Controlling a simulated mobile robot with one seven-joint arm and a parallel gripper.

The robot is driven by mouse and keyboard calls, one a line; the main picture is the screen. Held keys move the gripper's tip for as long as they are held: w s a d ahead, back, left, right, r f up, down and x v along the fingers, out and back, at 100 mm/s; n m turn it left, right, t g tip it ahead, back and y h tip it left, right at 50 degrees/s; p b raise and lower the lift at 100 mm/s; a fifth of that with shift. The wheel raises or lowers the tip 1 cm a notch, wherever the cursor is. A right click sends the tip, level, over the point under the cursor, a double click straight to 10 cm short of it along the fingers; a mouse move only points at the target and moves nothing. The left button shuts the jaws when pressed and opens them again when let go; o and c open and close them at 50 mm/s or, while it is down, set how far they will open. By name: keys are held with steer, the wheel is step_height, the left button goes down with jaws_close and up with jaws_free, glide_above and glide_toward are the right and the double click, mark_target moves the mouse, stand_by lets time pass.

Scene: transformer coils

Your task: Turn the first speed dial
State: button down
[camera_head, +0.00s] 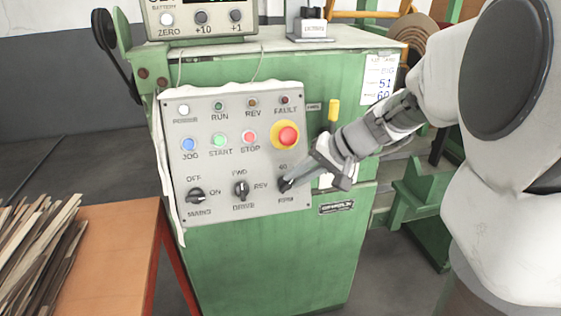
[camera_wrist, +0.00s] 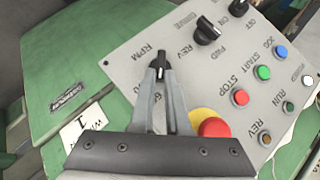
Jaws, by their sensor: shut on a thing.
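The black speed dial marked RPM (camera_head: 284,185) is at the lower right of the grey control panel (camera_head: 222,122). In the wrist view the dial (camera_wrist: 159,57) sits between my fingertips, with its lower part hidden by them. My gripper (camera_head: 288,182) reaches in from the right and is shut on the dial. In the wrist view my gripper (camera_wrist: 160,70) shows two grey fingers converging on the dial. A "60" mark shows partly between the fingers.
The DRIVE selector (camera_head: 241,190) and MAINS switch (camera_head: 196,195) are left of the dial. The red emergency stop button (camera_head: 287,136) on its yellow ring is just above, close to my fingers. A table (camera_head: 118,230) with wooden strips stands at the left.

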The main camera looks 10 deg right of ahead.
steer(key=shift+s+a+f, duration=0.1)
steer(key=shift+a+f, duration=0.2)
steer(key=shift+f, duration=0.1)
steer(key=c, duration=0.9)
jaws_free()
steer(key=shift+r, duration=0.1)
steer(key=p+v, duration=0.4)
steer(key=v, duration=1.3)
steer(key=shift+d, duration=0.25)
steer(key=shift+r, duration=0.1)
